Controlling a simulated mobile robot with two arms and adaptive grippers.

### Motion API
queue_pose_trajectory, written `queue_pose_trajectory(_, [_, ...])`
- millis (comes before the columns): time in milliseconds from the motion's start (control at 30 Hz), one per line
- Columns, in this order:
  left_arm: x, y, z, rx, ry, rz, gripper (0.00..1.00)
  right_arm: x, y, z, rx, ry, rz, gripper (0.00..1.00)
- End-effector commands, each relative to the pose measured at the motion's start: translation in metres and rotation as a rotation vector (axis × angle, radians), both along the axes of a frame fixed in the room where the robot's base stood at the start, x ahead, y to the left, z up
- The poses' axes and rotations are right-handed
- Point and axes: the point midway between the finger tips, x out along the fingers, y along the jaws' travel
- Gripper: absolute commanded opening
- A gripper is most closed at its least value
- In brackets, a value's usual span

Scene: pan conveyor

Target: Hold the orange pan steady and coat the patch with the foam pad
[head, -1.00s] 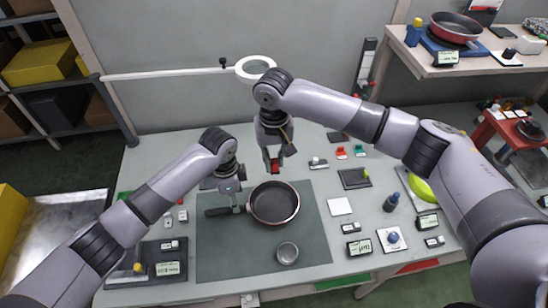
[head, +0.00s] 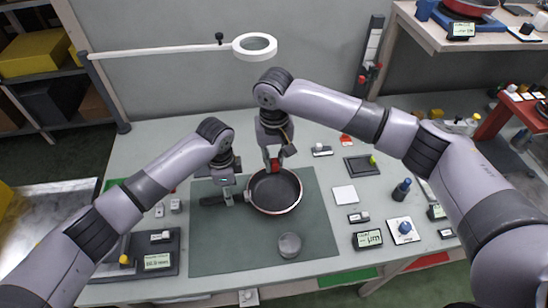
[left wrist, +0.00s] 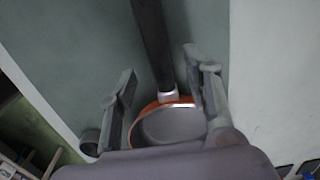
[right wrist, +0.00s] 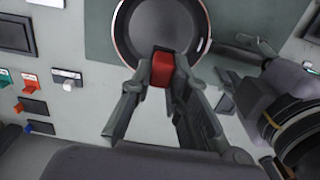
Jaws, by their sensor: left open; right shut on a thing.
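The pan (head: 275,208) lies on the green mat with its dark handle (head: 211,200) pointing left. Its rim looks orange in the left wrist view (left wrist: 150,108). My left gripper (head: 232,190) is open at the handle, and in the left wrist view the handle (left wrist: 153,45) runs between its spread fingers (left wrist: 160,68). My right gripper (head: 272,158) is shut on a red block (right wrist: 162,70), seemingly the foam pad's grip, at the pan's far rim. I cannot tell whether it touches the pan. I cannot make out the patch on the dark pan floor.
A small grey round dish (head: 289,246) stands on the green mat (head: 240,255) in front of the pan. A white square (head: 345,195), a dark tray (head: 362,166) and small labelled devices lie to the right. A ring lamp (head: 254,39) hangs behind.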

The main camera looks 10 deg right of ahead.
Motion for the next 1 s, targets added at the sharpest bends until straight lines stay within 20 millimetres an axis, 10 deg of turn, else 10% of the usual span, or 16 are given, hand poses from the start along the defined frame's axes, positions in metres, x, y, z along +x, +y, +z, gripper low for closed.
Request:
queue_pose_trajectory(200, [0.000,0.000,-0.033,0.001,-0.001,0.000,0.45,0.000,0.000,-0.034,0.000,-0.001,0.000,0.00])
queue_pose_trajectory(600, [0.000,0.000,-0.036,0.001,-0.001,0.000,0.45,0.000,0.000,-0.038,0.000,0.000,0.000,0.00])
queue_pose_trajectory(1000, [0.000,0.000,-0.036,0.001,-0.001,0.000,0.18,0.000,0.000,-0.038,0.000,0.000,0.000,0.00])
